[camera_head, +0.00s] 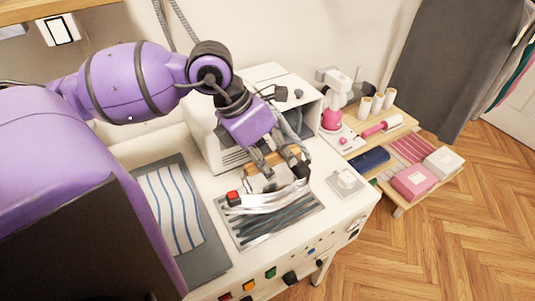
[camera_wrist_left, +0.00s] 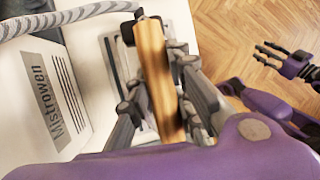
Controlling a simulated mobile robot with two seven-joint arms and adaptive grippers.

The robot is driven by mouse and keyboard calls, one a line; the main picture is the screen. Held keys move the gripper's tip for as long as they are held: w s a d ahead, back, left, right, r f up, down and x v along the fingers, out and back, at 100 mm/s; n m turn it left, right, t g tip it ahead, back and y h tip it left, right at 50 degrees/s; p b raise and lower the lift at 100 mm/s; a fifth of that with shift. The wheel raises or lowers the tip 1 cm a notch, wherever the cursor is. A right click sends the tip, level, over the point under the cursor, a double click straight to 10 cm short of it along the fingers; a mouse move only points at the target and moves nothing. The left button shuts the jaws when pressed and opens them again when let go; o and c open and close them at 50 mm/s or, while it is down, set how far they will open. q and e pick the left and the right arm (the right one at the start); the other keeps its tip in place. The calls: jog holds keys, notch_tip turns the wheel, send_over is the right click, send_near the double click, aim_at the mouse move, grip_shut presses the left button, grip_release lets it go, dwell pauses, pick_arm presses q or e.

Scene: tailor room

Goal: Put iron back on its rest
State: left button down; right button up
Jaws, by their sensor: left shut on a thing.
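The iron (camera_head: 268,202) has a silver body, a red button at its left end and a wooden handle. My left gripper (camera_head: 277,165) is shut on the wooden handle, which also shows in the left wrist view (camera_wrist_left: 157,75) between the fingers. The iron is over a metal plate with dark stripes (camera_head: 262,235), which looks like the rest. I cannot tell whether the iron touches it. My right gripper (camera_wrist_left: 275,55) shows in the left wrist view at the right, above the wooden floor, with its fingers apart and empty.
A white boxy machine (camera_head: 205,135) stands right behind the iron. A striped cloth (camera_head: 172,205) lies on a grey pad at the left of the white table. A small white square piece (camera_head: 347,182) is to the right. Shelves with sewing things (camera_head: 370,140) stand beyond the table.

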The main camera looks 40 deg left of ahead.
aim_at(281, 174)
pick_arm(q)
jog(key=shift+w+f, duration=0.45)
jog(key=shift+w, duration=0.25)
jog(key=shift+w+f, duration=0.3)
jog(key=shift+f, duration=0.1)
notch_tip(281, 174, down, 3)
jog(key=shift+w+f, duration=0.1)
jog(key=shift+f, duration=0.1)
jog(key=c, duration=1.5)
grip_release()
jog(key=shift+s+f, duration=0.1)
jog(key=shift+s, duration=0.1)
jog(key=shift+c, duration=0.2)
